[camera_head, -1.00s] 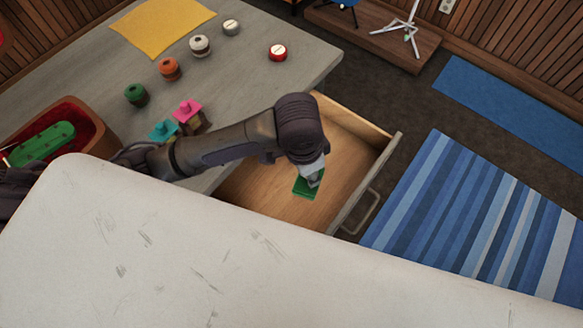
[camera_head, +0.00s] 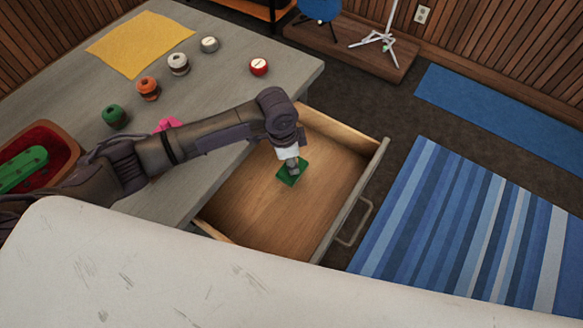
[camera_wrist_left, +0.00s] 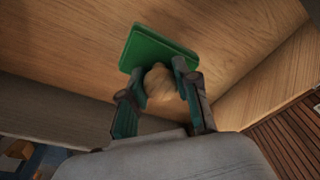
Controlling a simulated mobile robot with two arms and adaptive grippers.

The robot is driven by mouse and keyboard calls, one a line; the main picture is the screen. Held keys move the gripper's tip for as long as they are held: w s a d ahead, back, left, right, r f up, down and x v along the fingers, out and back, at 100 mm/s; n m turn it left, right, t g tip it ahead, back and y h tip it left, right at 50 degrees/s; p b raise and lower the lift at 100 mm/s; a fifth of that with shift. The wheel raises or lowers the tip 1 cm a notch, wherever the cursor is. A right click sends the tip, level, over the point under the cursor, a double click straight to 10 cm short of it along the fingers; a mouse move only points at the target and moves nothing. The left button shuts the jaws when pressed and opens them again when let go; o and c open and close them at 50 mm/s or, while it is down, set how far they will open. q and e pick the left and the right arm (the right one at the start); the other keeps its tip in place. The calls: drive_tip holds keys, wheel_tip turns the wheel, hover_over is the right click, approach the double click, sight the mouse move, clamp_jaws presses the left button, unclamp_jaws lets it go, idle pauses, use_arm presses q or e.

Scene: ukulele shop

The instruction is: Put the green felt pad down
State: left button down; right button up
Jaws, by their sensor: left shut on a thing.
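The green felt pad (camera_head: 293,171) is in the head view, inside or just over the open wooden drawer (camera_head: 258,205). In the left wrist view the pad (camera_wrist_left: 155,48) is a flat green block with a round wooden knob (camera_wrist_left: 159,84). My left gripper (camera_head: 292,160) reaches over the drawer from the left. In the left wrist view its two fingers (camera_wrist_left: 160,92) are shut on the knob. The drawer floor (camera_wrist_left: 215,30) lies behind the pad; I cannot tell if the pad touches it. My right gripper is not in view.
The drawer floor around the pad is bare. A striped blue rug (camera_head: 450,230) lies right.

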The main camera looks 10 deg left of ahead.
sight(285, 169)
use_arm(q)
drive_tip(key=shift+f, duration=1.85)
drive_tip(key=shift+s+f, duration=0.1)
drive_tip(key=c, duration=0.8)
unclamp_jaws()
drive_tip(key=shift+c, duration=0.2)
wheel_tip(285, 169, up, 12)
drive_tip(key=a, duration=0.1)
drive_tip(key=shift+s+a+p, duration=0.3)
drive_tip(key=shift+s+p, duration=0.05)
drive_tip(key=shift+s, duration=0.05)
